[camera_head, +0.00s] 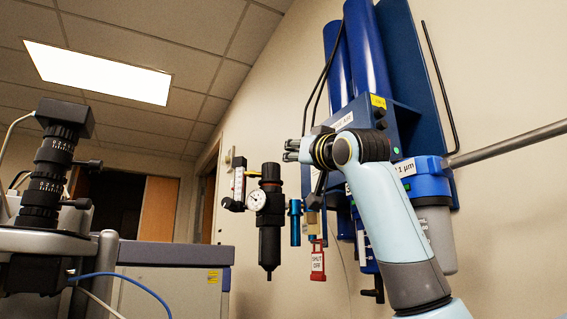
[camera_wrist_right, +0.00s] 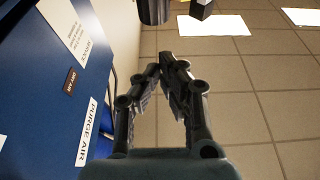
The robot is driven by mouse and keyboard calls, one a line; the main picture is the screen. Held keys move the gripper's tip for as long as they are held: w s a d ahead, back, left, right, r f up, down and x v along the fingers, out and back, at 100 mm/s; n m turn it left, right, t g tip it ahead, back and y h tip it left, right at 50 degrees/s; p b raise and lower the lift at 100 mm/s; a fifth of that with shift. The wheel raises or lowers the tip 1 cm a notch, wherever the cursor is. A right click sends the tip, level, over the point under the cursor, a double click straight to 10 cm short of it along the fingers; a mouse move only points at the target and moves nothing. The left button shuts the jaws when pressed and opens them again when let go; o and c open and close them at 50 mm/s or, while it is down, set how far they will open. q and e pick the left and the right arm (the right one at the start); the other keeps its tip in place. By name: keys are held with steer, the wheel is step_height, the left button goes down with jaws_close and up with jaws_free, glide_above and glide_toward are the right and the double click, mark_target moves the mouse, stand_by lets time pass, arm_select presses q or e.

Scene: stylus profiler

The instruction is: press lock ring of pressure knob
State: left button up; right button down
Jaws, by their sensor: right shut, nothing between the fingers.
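The pressure knob (camera_head: 270,171) is the dark top of a black regulator with a round white gauge (camera_head: 256,199), mounted by the wall in the middle of the head view. The lock ring is too small to make out clearly; a thin reddish band (camera_head: 270,183) shows just below the knob. My right gripper (camera_head: 288,150) is shut and empty, up and right of the knob and apart from it in the picture. In the right wrist view its fingers (camera_wrist_right: 169,60) meet at the tips, below a dark cylinder (camera_wrist_right: 153,9) that may be the knob. My left gripper is out of view.
A blue panel with tall cylinders (camera_head: 366,50) and filter housings (camera_head: 437,235) stands right of the regulator. A red shut-off tag (camera_head: 318,262) and a blue cylinder (camera_head: 295,222) hang nearby. A microscope-like instrument (camera_head: 48,165) stands left. A PURGE AIR label (camera_wrist_right: 87,130) is beside my fingers.

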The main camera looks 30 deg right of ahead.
mark_target(271, 167)
steer(key=w+p, duration=0.1)
steer(key=w, duration=0.2)
steer(key=w+p, duration=0.2)
steer(key=w, duration=0.1)
steer(key=w+p, duration=0.1)
steer(key=w, duration=0.2)
steer(key=shift+d+r+p, duration=0.15)
steer(key=shift+r+p, duration=0.1)
steer(key=shift+p, duration=0.1)
steer(key=shift+s+d+f, duration=0.1)
steer(key=shift+f, duration=0.55)
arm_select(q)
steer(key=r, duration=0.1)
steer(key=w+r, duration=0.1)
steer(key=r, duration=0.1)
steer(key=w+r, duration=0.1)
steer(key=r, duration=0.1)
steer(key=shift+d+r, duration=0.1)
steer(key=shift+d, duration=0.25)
